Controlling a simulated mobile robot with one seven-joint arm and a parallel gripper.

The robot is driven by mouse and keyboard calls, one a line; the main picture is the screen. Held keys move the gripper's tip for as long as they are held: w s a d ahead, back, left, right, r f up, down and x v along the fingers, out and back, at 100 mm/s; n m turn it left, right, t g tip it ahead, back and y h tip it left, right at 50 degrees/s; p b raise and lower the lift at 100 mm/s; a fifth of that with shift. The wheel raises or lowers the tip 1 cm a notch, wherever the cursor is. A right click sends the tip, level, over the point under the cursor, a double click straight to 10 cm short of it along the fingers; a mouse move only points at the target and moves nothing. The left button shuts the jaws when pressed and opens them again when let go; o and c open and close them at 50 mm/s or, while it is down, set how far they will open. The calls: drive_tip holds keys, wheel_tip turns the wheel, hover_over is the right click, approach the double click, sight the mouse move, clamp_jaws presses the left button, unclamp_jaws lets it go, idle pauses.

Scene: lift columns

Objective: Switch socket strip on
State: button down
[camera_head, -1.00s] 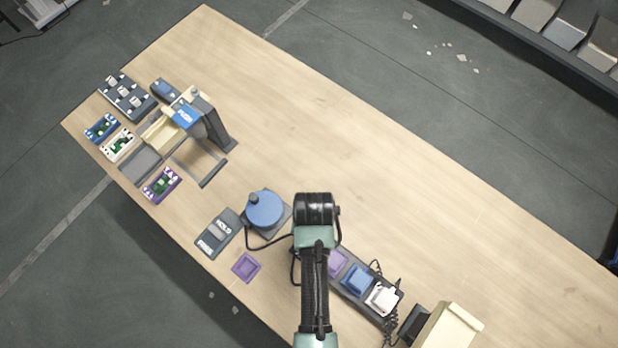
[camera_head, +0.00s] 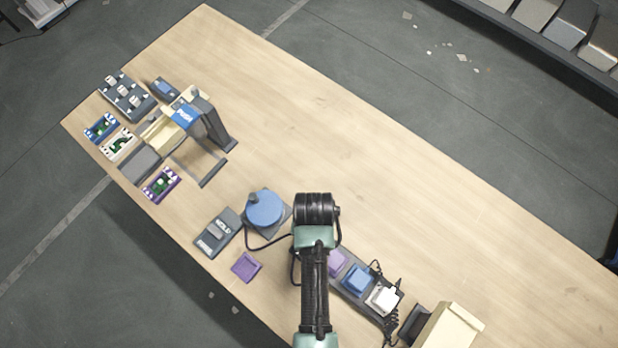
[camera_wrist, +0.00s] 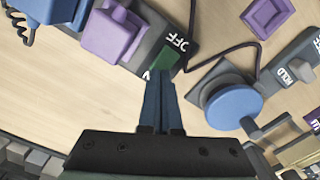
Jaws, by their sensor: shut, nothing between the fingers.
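The socket strip (camera_head: 346,292) is a dark strip lying beside my arm in the head view, with purple, blue and white plugs in it. My arm hides its left end there. In the wrist view the strip (camera_wrist: 152,20) runs across the top, with a green switch (camera_wrist: 167,56) at its end and an OFF label beside it. A second label is mostly hidden behind my fingers. My gripper (camera_wrist: 160,78) is shut and empty, its fingertips right at the green switch. I cannot tell whether they touch it. My gripper is hidden in the head view.
A blue round knob device (camera_head: 264,210), a HOLD switch box (camera_head: 218,233) and a purple tray (camera_head: 246,266) are left of my arm. A cable runs between the strip and the knob device. A cream box (camera_head: 448,328) stands at right. The table's upper right is clear.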

drive_tip(key=shift+f+b, duration=0.45)
drive_tip(key=shift+f, duration=0.3)
idle(0.3)
wheel_tip(320, 180, up, 7)
drive_tip(key=p, duration=0.7)
drive_tip(key=shift+r+p, duration=0.1)
drive_tip(key=shift+p, duration=0.25)
idle(0.3)
